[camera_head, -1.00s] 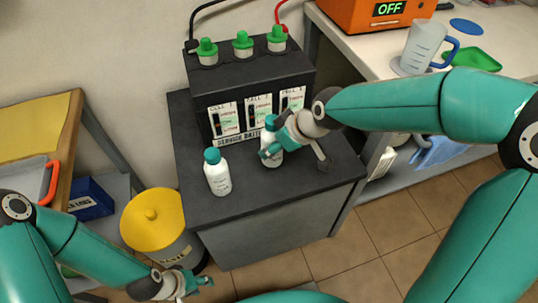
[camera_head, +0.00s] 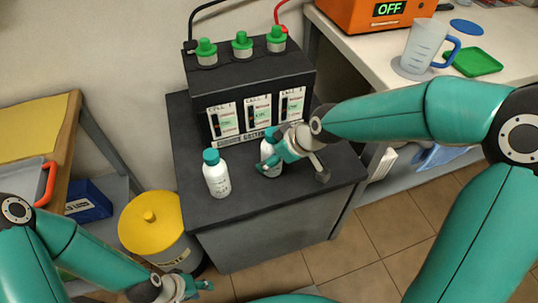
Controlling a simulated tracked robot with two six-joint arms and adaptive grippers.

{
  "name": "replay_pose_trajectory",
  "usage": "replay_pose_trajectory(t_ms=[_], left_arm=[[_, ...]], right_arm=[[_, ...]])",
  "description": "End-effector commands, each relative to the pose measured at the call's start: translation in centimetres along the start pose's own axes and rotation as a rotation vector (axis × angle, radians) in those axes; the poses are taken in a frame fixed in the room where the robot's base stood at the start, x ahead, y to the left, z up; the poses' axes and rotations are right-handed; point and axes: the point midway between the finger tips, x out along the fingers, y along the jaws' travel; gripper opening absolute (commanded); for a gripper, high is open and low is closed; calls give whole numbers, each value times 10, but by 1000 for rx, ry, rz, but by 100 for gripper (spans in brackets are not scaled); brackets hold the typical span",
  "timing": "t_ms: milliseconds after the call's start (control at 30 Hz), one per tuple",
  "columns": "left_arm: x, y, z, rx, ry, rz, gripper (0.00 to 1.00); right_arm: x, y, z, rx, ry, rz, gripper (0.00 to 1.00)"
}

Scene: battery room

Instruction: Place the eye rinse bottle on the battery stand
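A white bottle with a teal cap (camera_head: 216,175) stands upright on the dark top of the battery stand (camera_head: 225,208), near its front left. A second, similar white bottle (camera_head: 267,153) is in my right gripper (camera_head: 272,163), to the right of the first one. A finger crosses its front, and the gripper hides much of its cap and side. I cannot tell whether its base touches the top. The labels are too small to read. My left gripper (camera_head: 192,287) is low at the bottom left, away from both bottles; its finger opening is unclear.
A black battery unit (camera_head: 250,80) with green caps and cables stands at the back of the stand. A yellow-lidded bin (camera_head: 152,222) is to the left. A white bench (camera_head: 375,50) with a jug (camera_head: 422,48) and an orange device (camera_head: 365,12) is at right.

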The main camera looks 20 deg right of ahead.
Motion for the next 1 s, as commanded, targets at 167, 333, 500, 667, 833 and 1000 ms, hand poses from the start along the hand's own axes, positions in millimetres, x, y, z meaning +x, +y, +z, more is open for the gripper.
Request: replay_pose_trajectory(t_ms=[167,333,500,667,833,1000], left_arm=[[-3,1,0,0,0,0,40],[-6,2,0,0,0,0,40],[-12,4,0,0,0,0,40],[-18,6,0,0,0,0,40],[-21,8,0,0,0,0,40],[-22,8,0,0,0,0,40]], right_arm=[[-3,0,-2,0,0,0,80],[-22,1,-3,-1,3,2,80],[-56,1,-3,0,4,3,80],[-88,0,-3,0,4,3,80],[-112,0,-2,-1,2,2,80],[-121,0,-1,-1,0,0,80]])
